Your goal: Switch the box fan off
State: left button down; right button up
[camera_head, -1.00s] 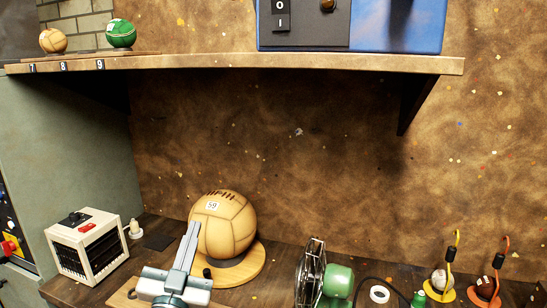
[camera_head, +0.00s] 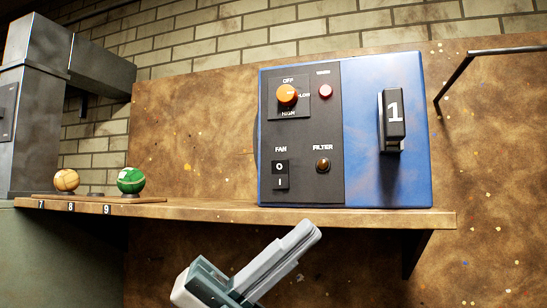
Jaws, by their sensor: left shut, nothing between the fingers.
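A blue box (camera_head: 405,170) with a black control panel stands on the shelf. Its lower left panel bears a black rocker switch (camera_head: 280,174) marked O above I, under the label FAN. Which side of the rocker is pressed in, I cannot tell. Above it is an orange knob (camera_head: 287,95) with OFF at the top and HIGH at the bottom. My left gripper (camera_head: 309,233) is shut and empty. It shows below the switch, in front of the shelf's underside, with its fingers tilted up to the right. My right gripper is not in view.
The wooden shelf (camera_head: 220,212) runs across below the box. A tan ball (camera_head: 66,180) and a green ball (camera_head: 131,180) sit at its left.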

pick_arm(q)
jog(key=s+d+m+t+y, duration=0.2)
jog(key=s+d+m+y, duration=0.3)
jog(key=d+y, duration=0.4)
jog(key=w+a+r+n+t+y, duration=0.2)
jog(key=a+r+n+t+y, duration=0.1)
jog(key=a+r+t+y, duration=0.3)
jog(key=w+a+r+n+t+y, duration=0.1)
jog(key=a+r+n+t+y, duration=0.3)
jog(key=a+r+t+y, duration=0.3)
notch_tip(320, 180, up, 3)
jog(key=a+t, duration=0.1)
jog(key=a, duration=0.1)
jog(key=shift+w+a+n+t, duration=0.3)
jog(key=shift+w, duration=0.1)
